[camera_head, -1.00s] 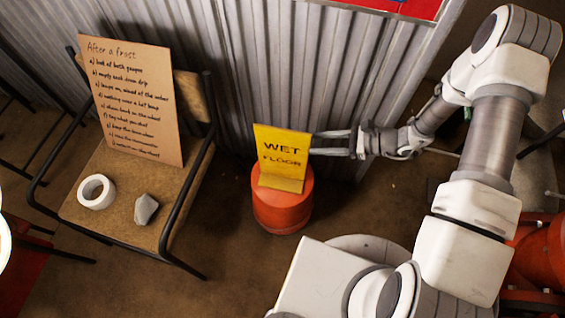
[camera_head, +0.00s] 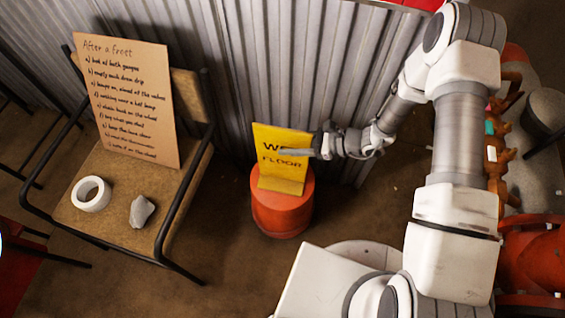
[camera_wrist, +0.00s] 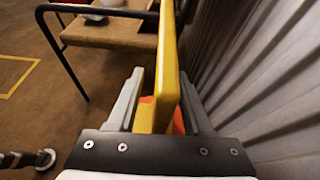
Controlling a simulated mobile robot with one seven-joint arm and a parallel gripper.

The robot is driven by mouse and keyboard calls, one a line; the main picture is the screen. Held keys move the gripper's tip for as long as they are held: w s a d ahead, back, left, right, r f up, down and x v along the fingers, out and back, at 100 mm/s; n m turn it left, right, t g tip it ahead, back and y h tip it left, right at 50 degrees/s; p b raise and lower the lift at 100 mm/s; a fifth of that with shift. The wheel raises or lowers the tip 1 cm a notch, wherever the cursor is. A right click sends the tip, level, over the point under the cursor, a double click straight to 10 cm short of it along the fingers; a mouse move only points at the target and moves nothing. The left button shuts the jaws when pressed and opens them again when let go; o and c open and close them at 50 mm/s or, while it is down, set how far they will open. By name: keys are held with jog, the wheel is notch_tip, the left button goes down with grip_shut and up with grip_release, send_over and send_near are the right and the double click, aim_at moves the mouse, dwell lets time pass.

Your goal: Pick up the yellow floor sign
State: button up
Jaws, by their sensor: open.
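The yellow floor sign (camera_head: 282,160), lettered "WET FLOOR", stands upright on an orange-red round pedestal (camera_head: 281,212). My gripper (camera_head: 298,153) reaches in from the right at the sign's upper part, and one finger crosses in front of its lettering. In the wrist view the sign (camera_wrist: 167,65) shows edge-on between the two open fingers of my gripper (camera_wrist: 157,102). I cannot tell whether either finger touches it. A little of the pedestal (camera_wrist: 178,122) shows behind the sign there.
A corrugated metal wall (camera_head: 290,60) runs close behind the sign. A chair (camera_head: 115,215) at left holds a cardboard notice (camera_head: 128,105), a white tape roll (camera_head: 91,194) and a grey stone (camera_head: 142,211). Orange-red pipework (camera_head: 535,262) lies at right.

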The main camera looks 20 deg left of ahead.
grip_shut()
dwell(1.3)
